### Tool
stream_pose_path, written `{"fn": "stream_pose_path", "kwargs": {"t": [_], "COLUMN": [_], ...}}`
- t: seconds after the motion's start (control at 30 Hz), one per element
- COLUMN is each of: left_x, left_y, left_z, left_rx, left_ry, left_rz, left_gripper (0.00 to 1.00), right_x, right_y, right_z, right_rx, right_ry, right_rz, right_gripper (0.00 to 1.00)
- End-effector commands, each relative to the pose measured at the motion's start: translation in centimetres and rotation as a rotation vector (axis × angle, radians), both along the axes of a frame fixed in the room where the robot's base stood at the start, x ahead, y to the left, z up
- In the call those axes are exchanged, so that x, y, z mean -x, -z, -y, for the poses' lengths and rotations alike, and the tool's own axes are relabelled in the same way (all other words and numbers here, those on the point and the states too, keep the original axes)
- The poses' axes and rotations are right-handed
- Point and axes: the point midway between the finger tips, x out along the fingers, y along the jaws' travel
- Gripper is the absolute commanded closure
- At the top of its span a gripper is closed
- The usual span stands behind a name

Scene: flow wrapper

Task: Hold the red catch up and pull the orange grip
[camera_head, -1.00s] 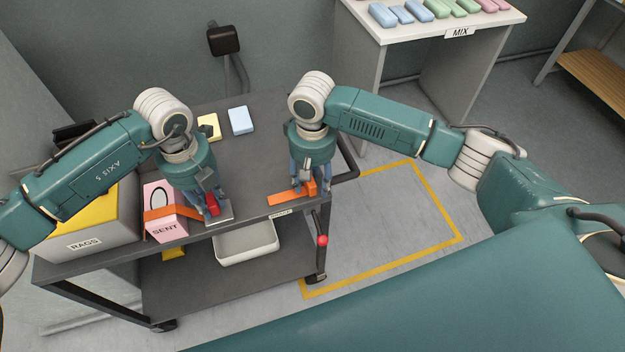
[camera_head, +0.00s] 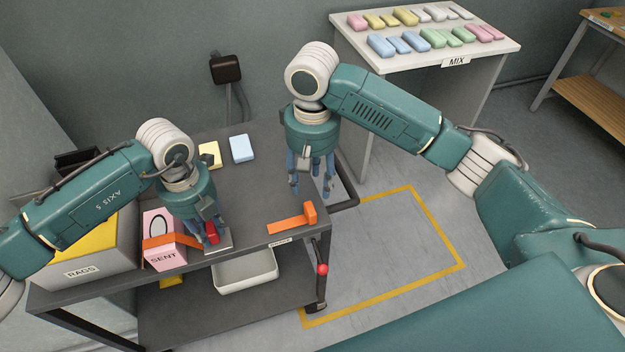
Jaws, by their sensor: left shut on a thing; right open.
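The red catch (camera_head: 212,231) stands on a small light plate (camera_head: 219,243) near the front edge of the dark cart top. My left gripper (camera_head: 207,238) is shut on the red catch, and its fingers partly hide it. The orange grip (camera_head: 310,212) sits at the right end of a flat orange strip (camera_head: 286,225) by the cart's front right corner. My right gripper (camera_head: 311,188) is open and empty, above and behind the orange grip, apart from it.
A pink SENT box (camera_head: 163,255) with an orange band and a grey RAGS box (camera_head: 90,262) stand left on the cart. Yellow (camera_head: 209,153) and blue (camera_head: 242,148) blocks lie behind. A white tray (camera_head: 246,272) hangs below the front edge. A MIX table (camera_head: 408,62) holds several coloured blocks.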

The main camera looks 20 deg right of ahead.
Motion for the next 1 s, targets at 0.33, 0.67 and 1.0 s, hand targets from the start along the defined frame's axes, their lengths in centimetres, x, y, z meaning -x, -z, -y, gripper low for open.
{"fn": "stream_pose_path", "kwargs": {"t": [0.33,0.67,1.0], "left_x": [-0.1,-0.1,0.0], "left_y": [1.1,1.6,1.7], "left_z": [-0.1,-0.1,0.0], "left_rx": [-0.001,-0.001,0.000], "left_ry": [-0.001,-0.001,-0.001], "left_rz": [0.003,0.002,0.001], "left_gripper": [0.99,0.99,0.52], "right_x": [0.0,0.0,0.0], "right_y": [1.1,1.6,1.6], "right_z": [0.0,0.0,0.0], "right_rx": [0.000,0.000,0.000], "right_ry": [0.000,0.000,0.000], "right_rz": [0.000,0.000,0.000], "right_gripper": [0.52,0.52,0.52]}}
